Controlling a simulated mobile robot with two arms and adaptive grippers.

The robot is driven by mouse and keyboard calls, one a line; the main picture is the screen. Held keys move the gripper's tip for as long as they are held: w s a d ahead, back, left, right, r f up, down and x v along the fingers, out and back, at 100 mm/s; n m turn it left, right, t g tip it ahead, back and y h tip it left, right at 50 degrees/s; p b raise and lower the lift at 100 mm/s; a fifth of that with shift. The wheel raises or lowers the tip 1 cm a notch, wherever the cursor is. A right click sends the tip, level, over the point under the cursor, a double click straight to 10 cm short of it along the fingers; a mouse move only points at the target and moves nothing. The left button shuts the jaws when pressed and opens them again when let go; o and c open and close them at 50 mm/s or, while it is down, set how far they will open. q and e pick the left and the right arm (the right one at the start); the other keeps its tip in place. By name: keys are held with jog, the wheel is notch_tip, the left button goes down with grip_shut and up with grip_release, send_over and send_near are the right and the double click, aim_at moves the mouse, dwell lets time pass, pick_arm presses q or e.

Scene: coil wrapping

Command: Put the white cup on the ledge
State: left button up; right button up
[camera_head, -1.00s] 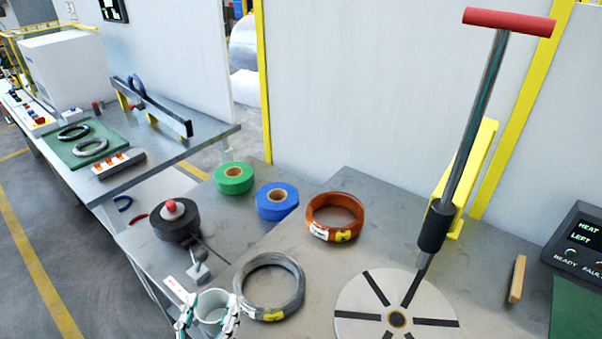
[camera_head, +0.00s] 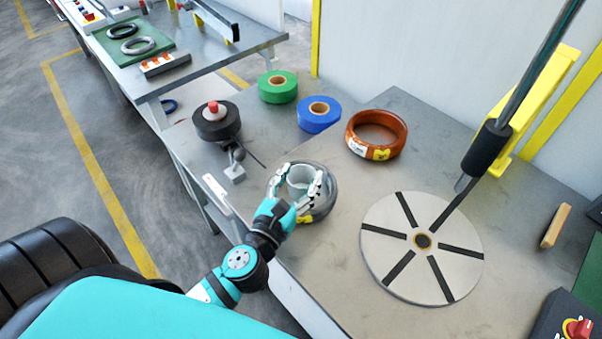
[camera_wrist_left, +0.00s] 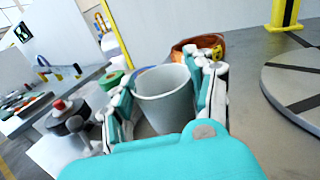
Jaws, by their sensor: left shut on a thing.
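The white cup (camera_head: 300,179) is upright between the fingers of my left gripper (camera_head: 300,186), which is shut on it. In the head view the cup overlaps the grey wire coil (camera_head: 331,196), hiding part of it; the height above the table is hard to tell. In the left wrist view the cup (camera_wrist_left: 165,98) shows an open, empty-looking top, with a finger of the left gripper (camera_wrist_left: 164,100) on each side. I cannot tell which surface is the ledge. My right gripper is not in view.
The orange coil (camera_head: 377,134), blue tape roll (camera_head: 319,114) and green tape roll (camera_head: 278,86) lie behind the cup. A black reel (camera_head: 217,122) with a red knob stands left. A round slotted disc (camera_head: 390,275) lies right. Bare grey tabletop (camera_head: 335,260) shows between.

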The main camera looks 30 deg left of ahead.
aim_at(302, 178)
pick_arm(q)
jog(key=shift+w+a, duration=0.25)
jog(key=shift+w, duration=0.3)
jog(key=shift+w+a, duration=0.25)
jog(key=shift+w, duration=0.25)
jog(key=shift+w+a+f, duration=0.1)
jog(key=shift+w+f, duration=0.05)
jog(key=shift+f, duration=0.25)
jog(key=shift+f+b, duration=0.95)
jog(key=shift+f, duration=0.55)
jog(key=shift+f, duration=0.1)
jog(key=shift+f, duration=0.15)
jog(key=o, duration=1.1)
jog(key=shift+o, duration=0.2)
